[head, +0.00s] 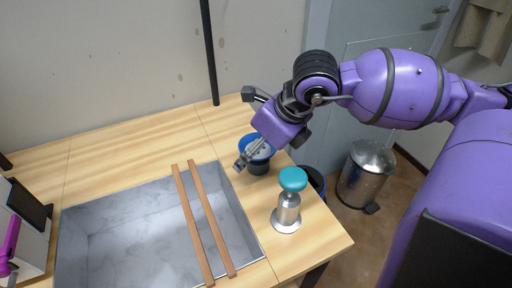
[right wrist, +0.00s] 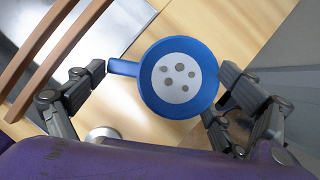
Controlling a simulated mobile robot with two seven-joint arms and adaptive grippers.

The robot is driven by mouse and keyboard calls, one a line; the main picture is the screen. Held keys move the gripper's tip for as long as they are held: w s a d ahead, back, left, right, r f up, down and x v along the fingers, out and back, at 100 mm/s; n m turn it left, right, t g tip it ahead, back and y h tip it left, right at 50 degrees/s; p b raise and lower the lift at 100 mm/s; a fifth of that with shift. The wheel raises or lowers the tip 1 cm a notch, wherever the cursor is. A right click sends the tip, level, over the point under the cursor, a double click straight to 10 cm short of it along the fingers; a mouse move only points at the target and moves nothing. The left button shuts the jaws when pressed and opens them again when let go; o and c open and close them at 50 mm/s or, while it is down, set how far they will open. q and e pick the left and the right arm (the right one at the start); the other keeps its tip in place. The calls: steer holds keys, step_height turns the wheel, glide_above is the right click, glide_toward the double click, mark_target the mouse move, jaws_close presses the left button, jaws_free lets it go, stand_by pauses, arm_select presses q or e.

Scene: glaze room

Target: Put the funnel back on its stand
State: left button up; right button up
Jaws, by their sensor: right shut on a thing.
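The funnel (head: 256,140) is blue, with a pale disc with several grey spots inside its round rim. In the right wrist view the funnel (right wrist: 151,97) shows from above, with a blue tab on its left side. My right gripper (right wrist: 165,73) is shut on it, one finger at the tab and the other at the opposite rim. A dark round piece (head: 258,168) shows directly under the funnel in the head view. I cannot tell whether it is the stand, or whether the funnel touches it. My left gripper is not in view.
Two wooden bars (head: 186,210) lie across a grey basin (head: 130,222). A metal pedal bin (head: 367,175) stands on the floor. The tabletop behind the basin is clear.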

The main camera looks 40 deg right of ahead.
stand_by(0.3)
steer(key=o, duration=1.1)
steer(key=v, duration=1.2)
steer(key=shift+r, duration=0.1)
